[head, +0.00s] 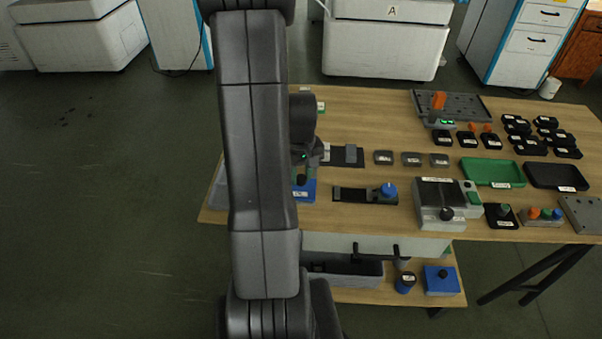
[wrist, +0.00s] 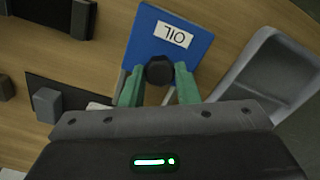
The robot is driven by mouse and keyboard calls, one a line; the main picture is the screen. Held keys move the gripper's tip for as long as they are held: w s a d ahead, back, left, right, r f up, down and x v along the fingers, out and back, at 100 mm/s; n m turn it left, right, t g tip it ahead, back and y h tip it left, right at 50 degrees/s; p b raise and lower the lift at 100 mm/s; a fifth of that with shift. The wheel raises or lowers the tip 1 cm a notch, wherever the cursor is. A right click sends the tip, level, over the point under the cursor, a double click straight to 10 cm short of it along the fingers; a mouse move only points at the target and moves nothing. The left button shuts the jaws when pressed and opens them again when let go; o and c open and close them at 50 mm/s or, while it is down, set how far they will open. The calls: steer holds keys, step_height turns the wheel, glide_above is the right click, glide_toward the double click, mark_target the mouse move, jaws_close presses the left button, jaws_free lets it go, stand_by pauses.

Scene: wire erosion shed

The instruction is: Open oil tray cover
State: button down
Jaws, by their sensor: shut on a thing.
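The oil tray cover is a blue square plate labelled "OIL" (wrist: 182,27) with a black knob (wrist: 159,70) near its edge in the wrist view. My gripper (wrist: 160,88) has its two green fingers on either side of the knob and is shut on it. In the head view, part of the blue cover (head: 305,192) shows to the right of my arm, and my gripper (head: 302,174) is above it, partly hidden by the arm. Beside the cover in the wrist view is a grey open tray (wrist: 245,75). I cannot tell whether the cover is raised.
The wooden table (head: 350,110) holds a slider fixture with a blue knob (head: 388,190), a grey box with a black knob (head: 447,214), a green tray (head: 490,172) and several small labelled black blocks. A lower shelf holds a blue box (head: 441,279). Open floor lies left.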

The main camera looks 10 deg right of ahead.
steer(key=w, duration=0.2)
steer(key=w+d, duration=0.1)
steer(key=w, duration=0.1)
steer(key=w+d, duration=0.1)
steer(key=w, duration=0.1)
steer(key=shift+w, duration=0.4)
steer(key=c, duration=1.1)
jaws_free()
steer(key=shift+r, duration=0.1)
step_height(320, 180, up, 14)
steer(key=shift+f, duration=0.2)
step_height(320, 180, down, 14)
steer(key=shift+r, duration=0.15)
steer(key=shift+s+a, duration=0.2)
steer(key=shift+s, duration=0.4)
steer(key=shift+s+a, duration=0.2)
steer(key=shift+s, duration=0.35)
